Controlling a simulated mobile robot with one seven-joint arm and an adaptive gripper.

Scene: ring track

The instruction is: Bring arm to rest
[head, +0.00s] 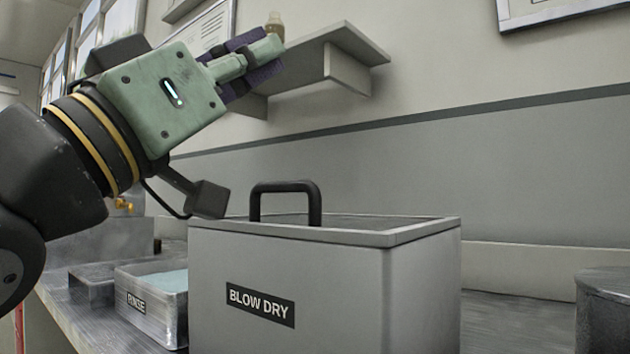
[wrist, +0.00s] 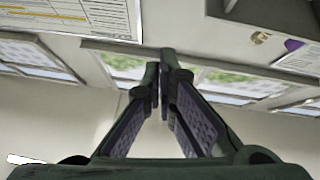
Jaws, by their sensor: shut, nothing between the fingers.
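My gripper (head: 260,62) is raised in the air at the upper left of the head view, pointing up and to the right. It is in front of the wall shelf and above the level of the grey box. In the wrist view, my gripper's two fingers (wrist: 163,85) meet at their tips with nothing between them. Beyond them the wrist view shows wall, windows and posted sheets.
A grey box (head: 330,285) labelled BLOW DRY, with a black handle (head: 285,187), stands on the counter. A RINSE tray (head: 160,318) is left of it. A shelf (head: 335,50) juts from the wall. A dark round container (head: 605,310) stands at right.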

